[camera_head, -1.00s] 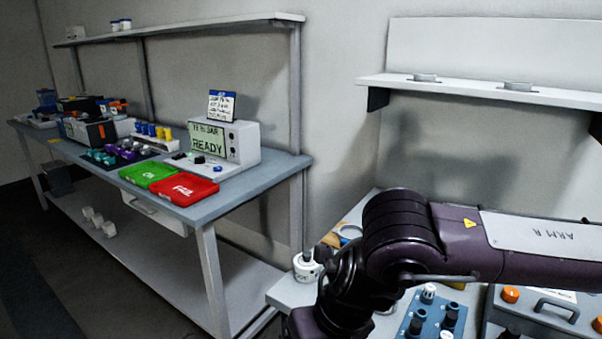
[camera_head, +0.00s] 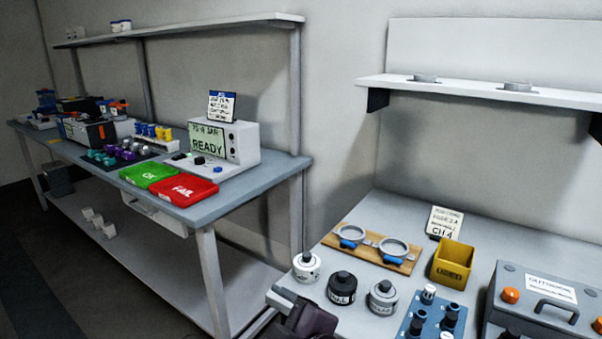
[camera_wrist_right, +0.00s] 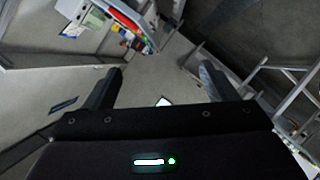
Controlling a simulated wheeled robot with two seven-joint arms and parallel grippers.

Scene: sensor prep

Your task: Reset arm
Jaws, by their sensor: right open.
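In the right wrist view my right gripper (camera_wrist_right: 163,80) is open, its two dark fingers wide apart with nothing between them. That view looks past the fingers at a tilted room, with a bench and coloured items far off at the top. In the head view only a dark piece of my arm shows at the bottom edge, low in front of the near bench. My right gripper's fingers cannot be made out there. My left gripper is in neither view.
The near bench (camera_head: 385,208) holds white, black and grey cylinders, a wooden board (camera_head: 372,262) with two rings, a yellow bin (camera_head: 453,264), a blue block (camera_head: 412,326) and a grey case (camera_head: 510,312). A far bench (camera_head: 225,202) carries green and red trays. A shelf (camera_head: 470,91) hangs above.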

